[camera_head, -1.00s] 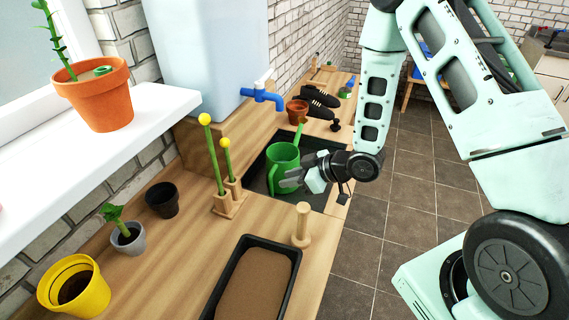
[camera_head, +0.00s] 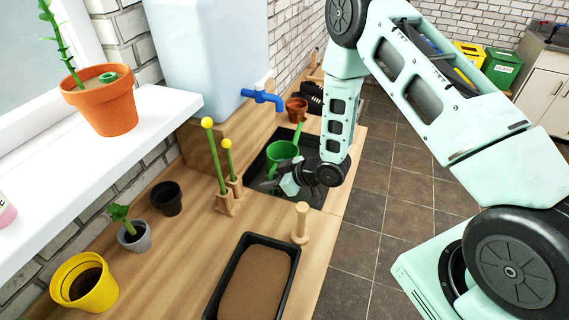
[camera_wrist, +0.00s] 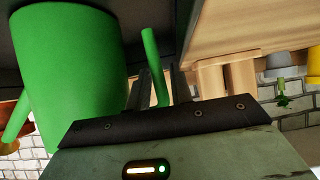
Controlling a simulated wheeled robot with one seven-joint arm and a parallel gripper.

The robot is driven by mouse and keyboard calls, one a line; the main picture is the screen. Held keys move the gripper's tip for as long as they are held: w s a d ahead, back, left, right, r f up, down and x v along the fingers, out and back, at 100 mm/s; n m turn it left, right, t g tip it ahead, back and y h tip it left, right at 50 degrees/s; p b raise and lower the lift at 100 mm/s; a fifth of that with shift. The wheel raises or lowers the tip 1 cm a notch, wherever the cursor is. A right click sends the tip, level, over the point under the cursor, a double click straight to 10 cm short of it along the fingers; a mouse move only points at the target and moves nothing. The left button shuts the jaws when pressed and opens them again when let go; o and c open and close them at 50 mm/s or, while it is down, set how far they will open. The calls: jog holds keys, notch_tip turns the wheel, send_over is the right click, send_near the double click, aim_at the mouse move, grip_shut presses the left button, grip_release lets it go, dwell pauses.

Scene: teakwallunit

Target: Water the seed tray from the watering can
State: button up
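The green watering can (camera_head: 283,153) stands in a dark recessed tray (camera_head: 258,163) under the blue tap, its spout pointing to the back. My gripper (camera_head: 270,183) is low on the near side of the can and hides its lower part. In the wrist view the can's body (camera_wrist: 70,70) fills the left, and a thin green upright, seemingly its handle (camera_wrist: 150,50), shows between my two dark fingers (camera_wrist: 160,88). The fingers are apart; I see no clear grip. The seed tray (camera_head: 287,280), black with brown soil, lies at the front of the counter.
A wooden peg (camera_head: 301,222) stands between the seed tray and the recess. A wooden holder (camera_head: 227,203) with yellow-tipped sticks is left of the recess. The blue tap (camera_head: 262,97) hangs above. Pots, including a yellow pot (camera_head: 84,285), line the left side.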

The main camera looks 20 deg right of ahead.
grip_shut()
jog(key=shift+r, duration=0.15)
